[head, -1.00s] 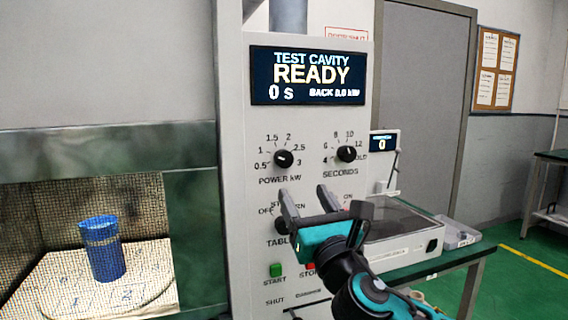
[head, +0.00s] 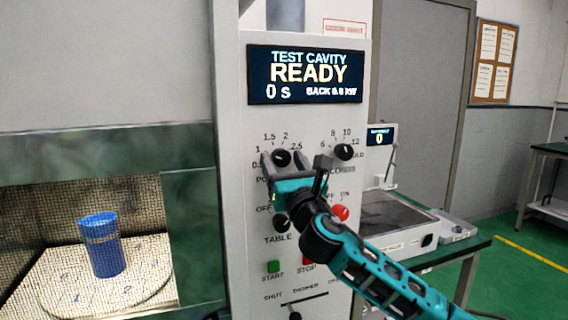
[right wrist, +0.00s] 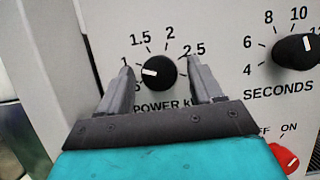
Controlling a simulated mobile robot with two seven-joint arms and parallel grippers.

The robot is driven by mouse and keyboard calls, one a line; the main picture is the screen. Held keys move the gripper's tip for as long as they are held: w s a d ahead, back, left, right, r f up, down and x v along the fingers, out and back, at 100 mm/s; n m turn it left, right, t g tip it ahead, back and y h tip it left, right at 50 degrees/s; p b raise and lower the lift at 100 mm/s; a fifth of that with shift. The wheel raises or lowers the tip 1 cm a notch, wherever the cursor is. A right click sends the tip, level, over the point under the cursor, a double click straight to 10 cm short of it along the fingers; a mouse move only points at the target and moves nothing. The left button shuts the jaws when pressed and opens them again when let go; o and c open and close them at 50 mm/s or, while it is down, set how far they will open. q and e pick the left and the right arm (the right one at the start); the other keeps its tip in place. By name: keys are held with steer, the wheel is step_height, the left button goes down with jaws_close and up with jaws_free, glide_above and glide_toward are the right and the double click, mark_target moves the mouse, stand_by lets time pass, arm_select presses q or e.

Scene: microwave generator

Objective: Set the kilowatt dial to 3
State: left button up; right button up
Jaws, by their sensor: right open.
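The POWER kW dial is a round black knob (head: 281,157) with a white pointer mark, on the pale control panel (head: 232,220). In the right wrist view the knob (right wrist: 160,74) has its mark pointing left, around the 0.5 to 1 side. The 3 label is hidden behind a finger. My right gripper (head: 283,161) is open, with one finger on each side of the knob; in the right wrist view gaps show between the fingers (right wrist: 160,68) and the knob. Whether they are at the knob's depth is unclear. My left gripper is not in view.
The SECONDS knob (head: 343,152) is close to the right. A red knob (head: 340,212), the TABLE knob (head: 281,223) and the green START button (head: 273,266) lie below. The display (head: 305,75) reads READY. A blue cup (head: 102,245) stands in the cavity at left.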

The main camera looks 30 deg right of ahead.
steer(key=shift+c, duration=0.5)
steer(key=c, duration=1)
steer(key=shift+m, duration=0.4)
